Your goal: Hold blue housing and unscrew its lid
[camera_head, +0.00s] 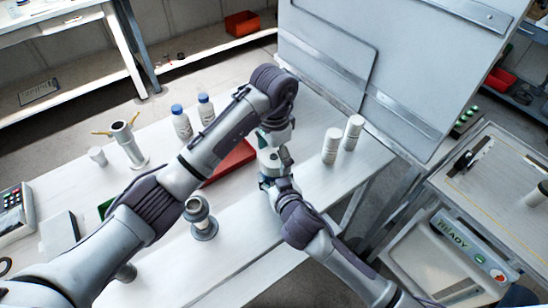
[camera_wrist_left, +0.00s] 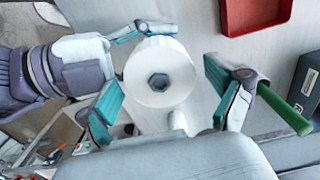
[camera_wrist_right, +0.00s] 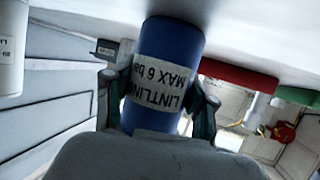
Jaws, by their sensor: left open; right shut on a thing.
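The blue housing (camera_wrist_right: 168,75) stands between the fingers of my right gripper (camera_wrist_right: 155,100), which is shut on it. Its pale label reads "MAX 6 bar", upside down in the right wrist view. The white lid (camera_wrist_left: 160,72), round with a dark hex in its middle, faces the left wrist camera. My left gripper (camera_wrist_left: 162,80) is open, with one teal finger on each side of the lid and gaps visible. In the head view both grippers meet over the table, left (camera_head: 272,162) above right (camera_head: 270,184); the housing is mostly hidden there.
A red tray (camera_head: 230,163) lies behind my left forearm. Two blue-capped bottles (camera_head: 181,124), two white cylinders (camera_head: 331,146), a metal vessel with yellow handles (camera_head: 128,146) and a grey round fitting (camera_head: 201,218) stand on the white table (camera_head: 225,262). A large panel (camera_head: 400,60) rises behind.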

